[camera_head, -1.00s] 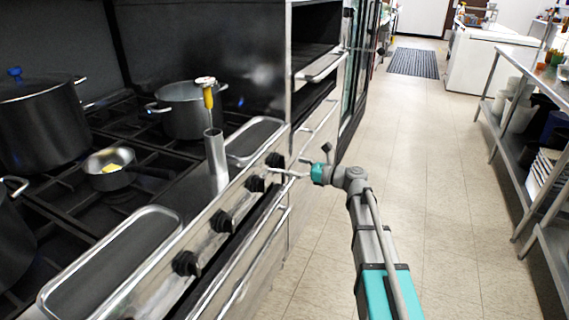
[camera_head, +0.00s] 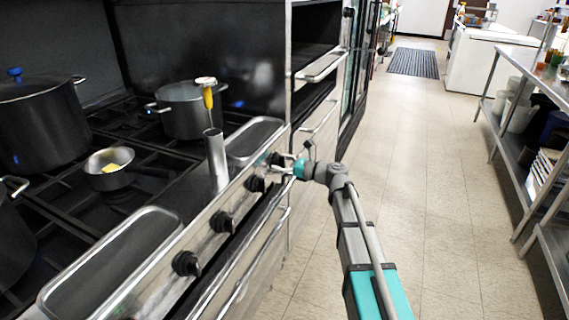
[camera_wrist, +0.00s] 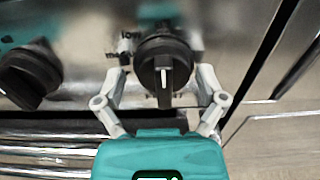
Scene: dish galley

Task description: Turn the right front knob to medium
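A black knob (camera_wrist: 165,66) with a white mark fills the upper middle of the wrist view; its mark stands nearly vertical. Part of a "LOW" label shows at its upper left. In the head view it is the farthest knob (camera_head: 274,159) in the row on the stove's front panel (camera_head: 203,238). My gripper (camera_wrist: 163,80) is open, with one finger on each side of this knob; small gaps seem to show between fingers and knob. In the head view my gripper (camera_head: 283,164) is right at the panel, partly covering the knob.
Another knob (camera_wrist: 30,75) lies left of my gripper in the wrist view. More knobs (camera_head: 222,221) line the panel, above an oven handle (camera_head: 255,262). Pots (camera_head: 190,110) and a metal cylinder (camera_head: 216,160) stand on the stovetop. The aisle floor (camera_head: 430,170) is clear.

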